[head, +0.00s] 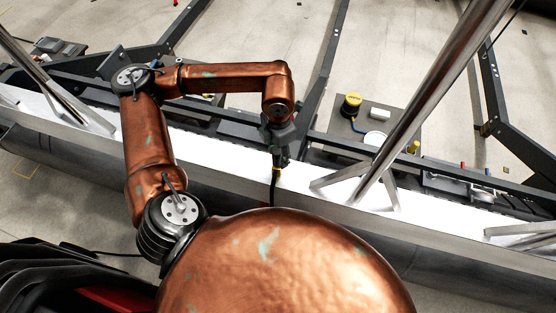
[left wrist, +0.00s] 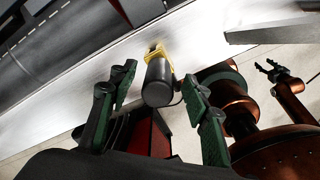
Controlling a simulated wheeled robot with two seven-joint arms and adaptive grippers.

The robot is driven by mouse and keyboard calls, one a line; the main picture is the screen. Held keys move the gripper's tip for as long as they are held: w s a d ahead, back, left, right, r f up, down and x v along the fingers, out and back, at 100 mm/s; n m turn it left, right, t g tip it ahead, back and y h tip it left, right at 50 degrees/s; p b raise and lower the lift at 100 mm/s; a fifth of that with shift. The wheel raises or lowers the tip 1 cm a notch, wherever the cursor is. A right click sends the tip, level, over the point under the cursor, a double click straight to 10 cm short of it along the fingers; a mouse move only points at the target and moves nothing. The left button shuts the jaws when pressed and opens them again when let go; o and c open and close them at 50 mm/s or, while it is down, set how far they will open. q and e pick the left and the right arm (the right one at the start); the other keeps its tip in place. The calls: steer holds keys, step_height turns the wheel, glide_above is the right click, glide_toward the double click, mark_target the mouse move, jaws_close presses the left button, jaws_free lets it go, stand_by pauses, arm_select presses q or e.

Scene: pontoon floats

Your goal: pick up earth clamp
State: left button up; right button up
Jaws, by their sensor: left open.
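The earth clamp, a dark cylindrical body with a yellow end, shows between the fingers in the left wrist view (left wrist: 158,84). In the head view a small yellow band and dark cable (head: 276,172) show at the white beam's edge, just below my left gripper (head: 281,152). My left gripper, with green-padded fingers in the left wrist view (left wrist: 161,92), is open around the clamp, with gaps on both sides. The clamp's lower part and contact are partly hidden. My right gripper (left wrist: 270,70) shows small at the right of the left wrist view, its fingers apart.
The long white-topped beam (head: 225,150) crosses the head view. A slanted metal post (head: 420,95) with splayed feet stands to the right of my left gripper. Behind the beam a dark board (head: 378,112) holds a yellow-and-black item (head: 351,104). Dark rails lie beyond on pale floor.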

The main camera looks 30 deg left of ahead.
arm_select(q)
steer(key=shift+a+f+p, duration=0.1)
steer(key=shift+f+p, duration=0.45)
steer(key=shift+f, duration=1.35)
steer(key=shift+c, duration=0.6)
jaws_close()
steer(key=shift+r, duration=0.1)
